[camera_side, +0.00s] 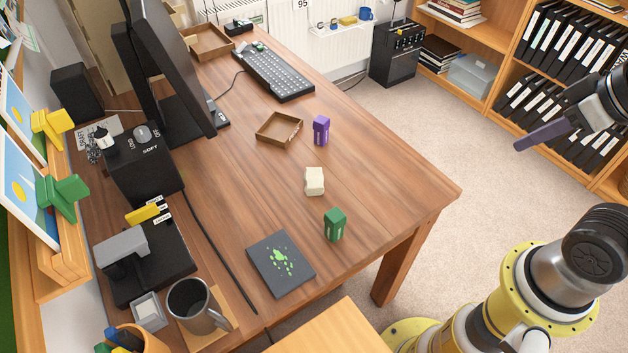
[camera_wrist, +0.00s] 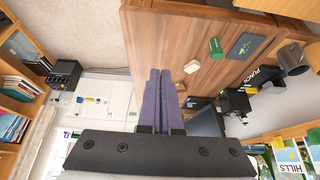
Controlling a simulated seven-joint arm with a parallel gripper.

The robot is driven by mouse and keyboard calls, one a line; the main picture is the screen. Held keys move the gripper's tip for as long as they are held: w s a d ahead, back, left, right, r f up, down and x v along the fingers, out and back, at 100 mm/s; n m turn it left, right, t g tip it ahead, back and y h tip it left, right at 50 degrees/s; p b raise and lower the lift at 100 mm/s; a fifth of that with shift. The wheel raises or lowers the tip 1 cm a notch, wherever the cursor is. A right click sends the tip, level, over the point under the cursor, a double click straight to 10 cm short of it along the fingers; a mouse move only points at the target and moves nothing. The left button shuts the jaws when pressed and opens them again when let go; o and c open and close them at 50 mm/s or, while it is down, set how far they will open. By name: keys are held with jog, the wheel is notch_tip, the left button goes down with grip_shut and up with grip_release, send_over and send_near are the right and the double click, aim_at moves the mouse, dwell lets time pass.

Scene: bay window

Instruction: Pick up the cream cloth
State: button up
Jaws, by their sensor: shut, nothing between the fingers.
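The cream cloth (camera_side: 314,181) is a small, block-like folded piece on the wooden desk, between a purple block (camera_side: 321,130) and a green block (camera_side: 335,225). It also shows in the wrist view (camera_wrist: 192,67), just right of my fingertips in the picture. My gripper (camera_side: 519,146) is well away from it, raised over the floor to the right of the desk. Its purple-grey fingers are together and empty, as the wrist view also shows (camera_wrist: 160,73). The purple block cannot be made out in the wrist view.
A shallow brown tray (camera_side: 279,129) lies behind the cloth. A dark mat (camera_side: 281,263) with green splashes and a grey mug (camera_side: 197,306) are nearer the front left. A keyboard (camera_side: 272,73) and monitor (camera_side: 165,70) stand farther back. The desk right of the cloth is clear.

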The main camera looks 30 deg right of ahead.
jog(key=o, duration=1.5)
